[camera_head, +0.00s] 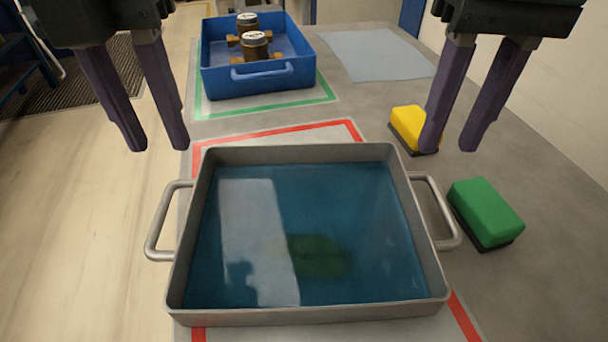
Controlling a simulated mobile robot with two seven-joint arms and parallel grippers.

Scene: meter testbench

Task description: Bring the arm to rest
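My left gripper (153,146) hangs at the upper left with its two dark fingers apart and nothing between them. It is over the floor beside the table, left of the blue bin. My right gripper (445,148) hangs at the upper right, also with its fingers apart and empty. Its left finger covers part of a yellow sponge (407,122); whether they touch cannot be told. A grey metal tray (310,314) of blue liquid stands in front, on a red-bordered mat. A blurred greenish shape (318,256) shows in the liquid.
A blue bin (262,80) holding two brass meters (257,47) stands on a green-bordered mat at the back. A green sponge (486,211) lies right of the tray. A pale cloth (377,55) lies flat at the back right. A wall bounds the right side.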

